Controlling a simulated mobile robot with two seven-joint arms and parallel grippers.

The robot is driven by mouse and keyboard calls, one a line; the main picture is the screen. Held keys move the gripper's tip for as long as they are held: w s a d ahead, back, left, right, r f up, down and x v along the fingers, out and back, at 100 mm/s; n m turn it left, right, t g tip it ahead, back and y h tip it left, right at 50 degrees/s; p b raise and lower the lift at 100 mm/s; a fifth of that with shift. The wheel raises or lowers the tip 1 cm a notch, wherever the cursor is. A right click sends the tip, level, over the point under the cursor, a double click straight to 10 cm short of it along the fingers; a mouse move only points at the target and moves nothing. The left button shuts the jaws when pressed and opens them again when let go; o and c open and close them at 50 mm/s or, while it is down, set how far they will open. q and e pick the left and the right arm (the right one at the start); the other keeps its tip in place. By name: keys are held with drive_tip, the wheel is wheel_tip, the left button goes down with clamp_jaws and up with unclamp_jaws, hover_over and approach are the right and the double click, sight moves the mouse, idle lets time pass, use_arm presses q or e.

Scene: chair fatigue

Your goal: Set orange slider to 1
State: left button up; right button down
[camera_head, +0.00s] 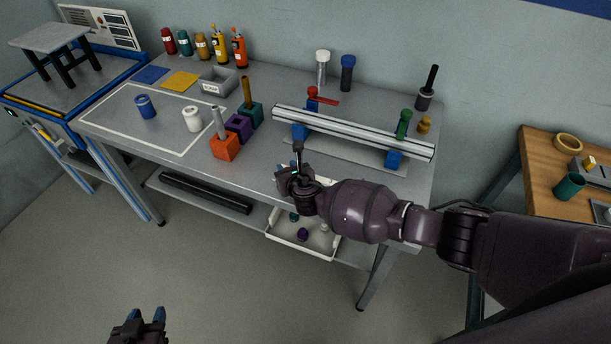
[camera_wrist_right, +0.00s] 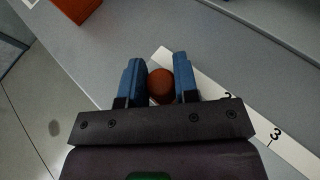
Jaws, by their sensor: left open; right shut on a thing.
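The orange slider's round orange-brown knob (camera_wrist_right: 160,86) sits between the blue fingertips of my right gripper (camera_wrist_right: 160,80) in the right wrist view. The gripper is shut on it. A white scale strip (camera_wrist_right: 205,88) runs beside the knob toward the lower right. The numbers 2 and 3 show on it; no 1 is visible. In the head view my right gripper (camera_head: 288,172) is at the table's front edge, and its wrist hides the slider. My left gripper (camera_head: 146,315) is open and empty at the bottom left, over the floor.
The grey workbench (camera_head: 175,160) holds a metal rail (camera_head: 350,132) with red and green clamps behind my right gripper. An orange block (camera_head: 224,147) stands left of the gripper. Floor around my left gripper is clear.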

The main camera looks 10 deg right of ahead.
drive_tip(key=shift+a+f, duration=0.25)
drive_tip(key=shift+s, duration=0.1)
drive_tip(key=c, duration=0.9)
unclamp_jaws()
drive_tip(key=shift+a, duration=0.15)
drive_tip(key=shift+o, duration=0.2)
drive_tip(key=shift+w+r, duration=0.15)
drive_tip(key=shift+w, duration=0.05)
drive_tip(key=shift+s+d+r, duration=0.25)
drive_tip(key=shift+s+r, duration=0.05)
drive_tip(key=shift+s, duration=0.2)
drive_tip(key=p+v, duration=0.2)
drive_tip(key=v, duration=0.7)
drive_tip(key=shift+s+r, duration=0.1)
drive_tip(key=shift+s, duration=0.2)
